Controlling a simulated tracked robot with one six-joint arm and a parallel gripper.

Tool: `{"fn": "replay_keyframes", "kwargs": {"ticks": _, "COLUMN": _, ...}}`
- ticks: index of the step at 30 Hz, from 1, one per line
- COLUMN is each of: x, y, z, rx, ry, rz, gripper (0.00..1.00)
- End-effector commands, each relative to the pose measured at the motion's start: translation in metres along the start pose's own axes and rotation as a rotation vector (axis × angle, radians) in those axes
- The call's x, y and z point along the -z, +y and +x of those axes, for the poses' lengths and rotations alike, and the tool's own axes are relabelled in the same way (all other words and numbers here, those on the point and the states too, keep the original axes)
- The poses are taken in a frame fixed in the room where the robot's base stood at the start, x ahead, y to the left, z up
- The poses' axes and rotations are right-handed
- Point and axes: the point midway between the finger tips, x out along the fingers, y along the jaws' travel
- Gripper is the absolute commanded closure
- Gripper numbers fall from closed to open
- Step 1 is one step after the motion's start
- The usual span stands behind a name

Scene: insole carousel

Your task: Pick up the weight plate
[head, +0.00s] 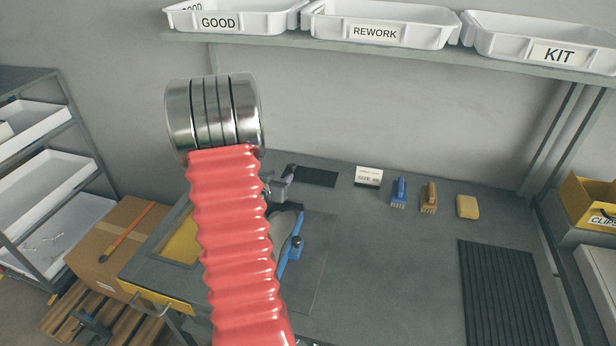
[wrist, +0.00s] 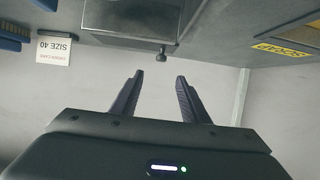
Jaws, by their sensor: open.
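A dark grey, slightly shiny block (wrist: 130,20) with a small dark knob (wrist: 161,52) is at the top of the wrist view, which is upside down. It looks like the weight plate, but I cannot be sure. My gripper (wrist: 158,78) is open and empty, its two dark fingers apart, with the knob between them in the picture and a gap before the tips. In the head view my gripper (head: 287,177) shows just right of my red arm sleeve, above the bench. The sleeve hides much of the bench there, and I cannot make out the weight plate in that view.
A dark flat rectangle (head: 318,178), a size card (head: 368,177), two brushes (head: 399,192) (head: 430,197) and a yellow block (head: 467,206) line the bench's back. A blue part (head: 290,250) lies beside my sleeve. The bench's middle right (head: 400,270) is clear. White trays (head: 380,24) sit above.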

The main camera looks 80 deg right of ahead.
Motion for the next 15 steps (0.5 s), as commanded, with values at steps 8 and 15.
{"fn": "replay_keyframes", "kwargs": {"ticks": 8, "x": -0.001, "y": 0.001, "z": 0.029, "rx": -0.001, "ry": -0.001, "rz": 0.0, "gripper": 0.59}}
{"fn": "replay_keyframes", "kwargs": {"ticks": 15, "x": -0.001, "y": 0.0, "z": 0.062, "rx": 0.0, "ry": -0.001, "rz": 0.0, "gripper": 0.59}}
